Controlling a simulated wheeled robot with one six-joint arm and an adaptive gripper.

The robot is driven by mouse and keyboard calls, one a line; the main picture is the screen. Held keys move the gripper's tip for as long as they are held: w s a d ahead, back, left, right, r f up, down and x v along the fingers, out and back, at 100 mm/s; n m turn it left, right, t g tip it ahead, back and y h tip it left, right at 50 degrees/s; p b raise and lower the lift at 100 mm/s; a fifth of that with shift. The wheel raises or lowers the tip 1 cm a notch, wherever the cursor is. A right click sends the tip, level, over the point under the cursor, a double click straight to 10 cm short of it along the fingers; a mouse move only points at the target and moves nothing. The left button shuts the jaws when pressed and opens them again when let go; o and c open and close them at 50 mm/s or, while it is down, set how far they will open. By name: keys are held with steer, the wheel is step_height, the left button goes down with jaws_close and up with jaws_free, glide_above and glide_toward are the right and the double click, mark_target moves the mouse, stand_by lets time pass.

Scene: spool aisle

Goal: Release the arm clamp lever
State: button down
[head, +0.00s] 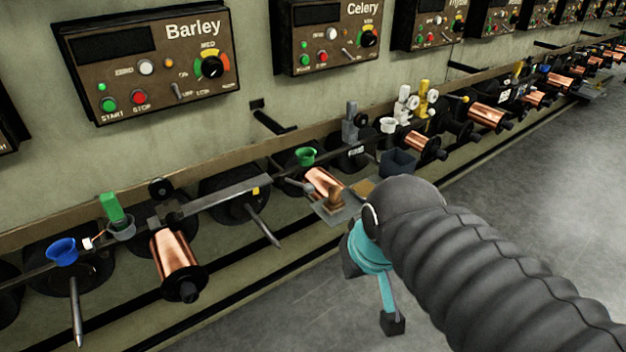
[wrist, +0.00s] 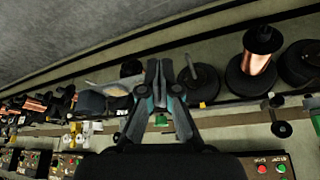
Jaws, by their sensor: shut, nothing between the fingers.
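A long grey arm (head: 225,200) with a yellow mark lies along the rail below the Barley panel. At its left end is a clamp block with a dark round knob (head: 160,189); I cannot tell for certain which part is the clamp lever. My gripper (head: 392,322), teal and dark, hangs over the aisle to the right of that station, apart from the arm. In the wrist view my gripper (wrist: 160,72) has its fingertips together, with nothing seen between them. The fingers hide part of the machine row behind them.
The Barley panel (head: 150,58) and Celery panel (head: 326,36) hang on the wall. A copper spool (head: 175,252) projects below the arm. A blue funnel (head: 63,251), green funnel (head: 305,156) and grey tray (head: 336,214) sit along the rail. The floor (head: 560,150) is clear.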

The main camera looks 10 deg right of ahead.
steer(key=w+a+g, duration=0.1)
steer(key=w+g, duration=0.1)
steer(key=w, duration=0.8)
step_height(320, 180, up, 5)
steer(key=m+h, duration=0.2)
steer(key=m, duration=0.4)
glide_above(300, 185)
steer(key=s+d, duration=0.1)
steer(key=s, duration=0.1)
steer(key=shift+s+d+m+t, duration=0.25)
steer(key=shift+s+m+t, duration=0.05)
steer(key=shift+f, duration=0.1)
steer(key=x, duration=1)
steer(key=shift+b, duration=0.3)
steer(key=shift+d, duration=0.15)
steer(key=shift+s, duration=0.1)
